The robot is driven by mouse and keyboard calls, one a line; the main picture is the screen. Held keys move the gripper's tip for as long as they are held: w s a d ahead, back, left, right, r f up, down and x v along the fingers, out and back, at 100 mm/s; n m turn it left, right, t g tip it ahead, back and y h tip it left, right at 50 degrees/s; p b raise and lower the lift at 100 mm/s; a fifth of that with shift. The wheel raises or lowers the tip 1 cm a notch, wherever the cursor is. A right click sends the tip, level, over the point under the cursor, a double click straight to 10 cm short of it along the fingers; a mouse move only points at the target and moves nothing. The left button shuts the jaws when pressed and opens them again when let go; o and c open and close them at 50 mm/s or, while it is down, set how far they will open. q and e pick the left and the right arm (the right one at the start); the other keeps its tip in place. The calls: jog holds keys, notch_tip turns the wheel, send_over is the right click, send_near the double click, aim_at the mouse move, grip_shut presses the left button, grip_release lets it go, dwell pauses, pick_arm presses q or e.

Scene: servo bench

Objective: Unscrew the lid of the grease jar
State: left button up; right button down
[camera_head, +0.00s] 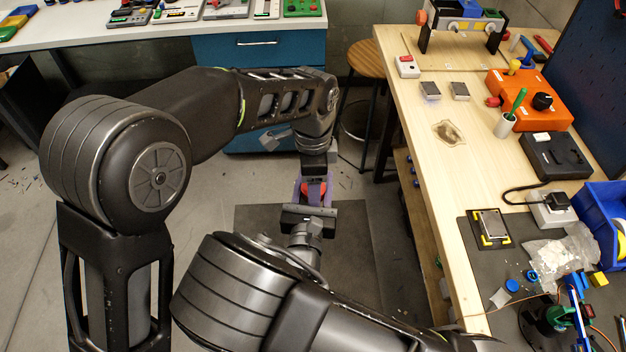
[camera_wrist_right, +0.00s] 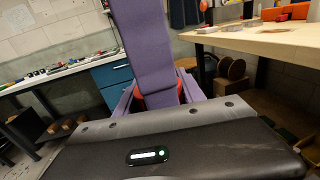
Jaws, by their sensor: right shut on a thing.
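A small red thing (camera_head: 313,190), which looks like the grease jar, is between my two grippers, in the air in front of the bench. My right gripper (camera_head: 312,197) comes from below, with its purple fingers on either side of the red thing and shut on it. In the right wrist view, slivers of the red jar (camera_wrist_right: 160,99) show between those fingers. My left gripper (camera_wrist_right: 150,75) reaches in from the far side, and its broad purple finger covers most of the jar. Its jaw opening is hidden, and I cannot make out the lid apart from the jar.
The wooden bench (camera_head: 420,130) stands to the right, with an orange box (camera_head: 530,100), a blue bin (camera_head: 605,215) and small parts on it. A stool (camera_head: 368,58) and a blue drawer cabinet (camera_head: 258,50) stand behind. The floor around my grippers is clear.

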pick_arm(q)
grip_shut()
jog(key=shift+o, duration=0.8)
grip_release()
jog(key=shift+r, duration=0.1)
jog(key=shift+r, duration=2.2)
jog(key=shift+c, duration=0.3)
jog(key=shift+r, duration=1.7)
jog(key=shift+f, duration=0.1)
jog(key=shift+f, duration=3.95)
